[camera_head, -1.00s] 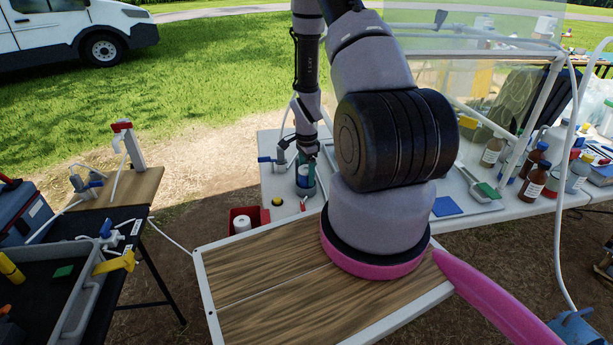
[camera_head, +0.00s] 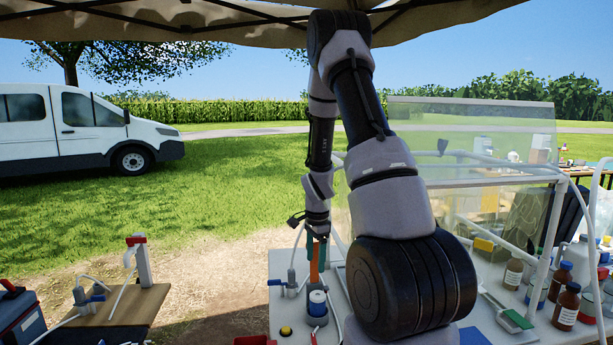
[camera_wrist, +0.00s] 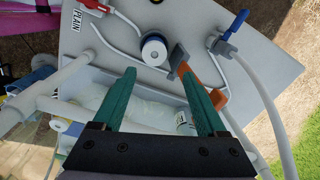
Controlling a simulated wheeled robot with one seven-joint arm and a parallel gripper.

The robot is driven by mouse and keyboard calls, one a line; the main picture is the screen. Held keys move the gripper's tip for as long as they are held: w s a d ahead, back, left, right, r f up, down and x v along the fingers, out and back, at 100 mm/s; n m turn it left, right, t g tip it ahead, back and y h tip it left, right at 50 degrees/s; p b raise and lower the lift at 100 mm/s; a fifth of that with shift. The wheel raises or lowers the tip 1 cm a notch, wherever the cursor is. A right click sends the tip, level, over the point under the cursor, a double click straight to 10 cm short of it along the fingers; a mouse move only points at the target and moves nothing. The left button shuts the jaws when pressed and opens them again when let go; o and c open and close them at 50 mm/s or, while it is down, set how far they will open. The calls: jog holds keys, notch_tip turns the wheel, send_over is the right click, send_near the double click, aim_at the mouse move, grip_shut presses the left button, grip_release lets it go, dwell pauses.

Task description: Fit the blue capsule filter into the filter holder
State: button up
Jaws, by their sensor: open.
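The blue-and-white capsule filter (camera_head: 317,300) stands upright in a dark grey round base, apparently the filter holder (camera_head: 317,320), on the white table. In the wrist view the filter (camera_wrist: 154,48) shows from above, with its white top and blue band inside a dark ring. Whether it sits fully down cannot be told. My gripper (camera_head: 316,255) points down above and behind it. In the wrist view its green fingers (camera_wrist: 158,70) are spread apart with nothing held between them. An orange upright piece (camera_wrist: 203,90) with a grey plate lies close to the right finger; contact is unclear.
A blue-handled valve (camera_wrist: 230,36) with a hose stands beside the filter. A clear shield (camera_head: 470,140) and brown bottles (camera_head: 566,306) stand to the right. A wooden-topped stand (camera_head: 125,303) is at the left.

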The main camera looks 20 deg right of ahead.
jog(key=s+a+r+n+t, duration=0.2)
jog(key=a+r+n, duration=0.1)
jog(key=r, duration=0.8)
jog(key=s+a+r+n+t, duration=0.1)
jog(key=s+a+r+n, duration=0.15)
jog(key=r, duration=0.85)
jog(key=s+a+r+n+t+y, duration=0.1)
jog(key=s+a+r+n+t, duration=0.1)
jog(key=s+r, duration=0.5)
jog(key=s+a+r+n+t+y, duration=0.1)
jog(key=s+a+r+n, duration=0.4)
jog(key=s, duration=0.3)
jog(key=shift+s+r+n+t, duration=0.3)
jog(key=shift+r+n+t, duration=0.15)
jog(key=shift+r, duration=0.4)
